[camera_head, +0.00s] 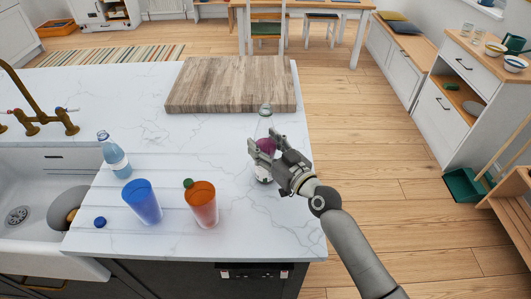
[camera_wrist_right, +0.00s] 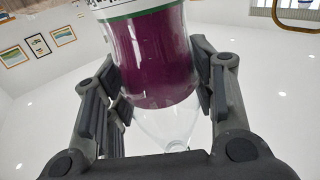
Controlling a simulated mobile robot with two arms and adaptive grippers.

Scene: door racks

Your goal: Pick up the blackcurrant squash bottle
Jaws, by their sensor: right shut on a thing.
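The bottle (camera_head: 265,125), clear at the top with a purple middle, is upright near the right edge of the marble counter. In the right wrist view the bottle (camera_wrist_right: 150,60) shows dark purple contents, a pale label edge with a green line and a clear tapering part. My right gripper (camera_head: 265,143) is shut on the bottle's middle, with its fingers (camera_wrist_right: 160,85) on both sides. I cannot tell whether the bottle's base touches the counter. My left gripper is out of view.
A wooden board (camera_head: 225,84) lies behind the bottle. An orange cup (camera_head: 202,206), a blue cup (camera_head: 143,203), a water bottle (camera_head: 115,157) and a blue cap (camera_head: 100,222) are to the left, near the sink (camera_head: 40,163). The counter right around the bottle is mostly clear.

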